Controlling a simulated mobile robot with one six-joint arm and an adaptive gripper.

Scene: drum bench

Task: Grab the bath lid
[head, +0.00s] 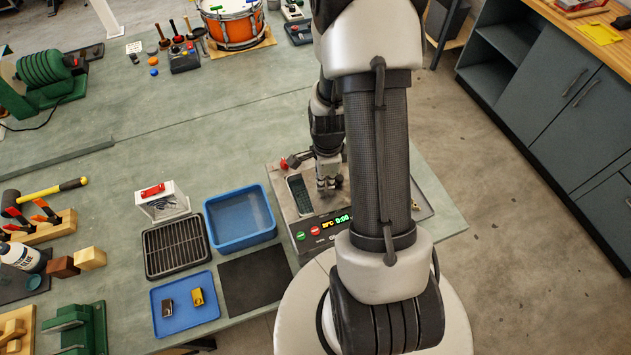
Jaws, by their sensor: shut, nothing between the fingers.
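A grey metal bath (306,235) with a lit green and yellow display and coloured buttons stands at the bench's right end. A dark narrow opening or panel (300,196) shows in its top on the left. My gripper (327,188) is shut and empty, pointing down at the top of the bath, just right of that dark area. I cannot tell whether it touches anything. The bath lid is not clearly distinguishable; my arm hides much of the bath's middle and right. A small red and dark part (289,162) shows at the bath's back left.
Left of the bath are a blue tub (240,241), a black rack tray (148,260), a white box with a red handle (160,213), a dark mat (232,287) and a blue tray (156,328) with two small blocks. A drum (233,30) stands at the back. The mid-bench is clear.

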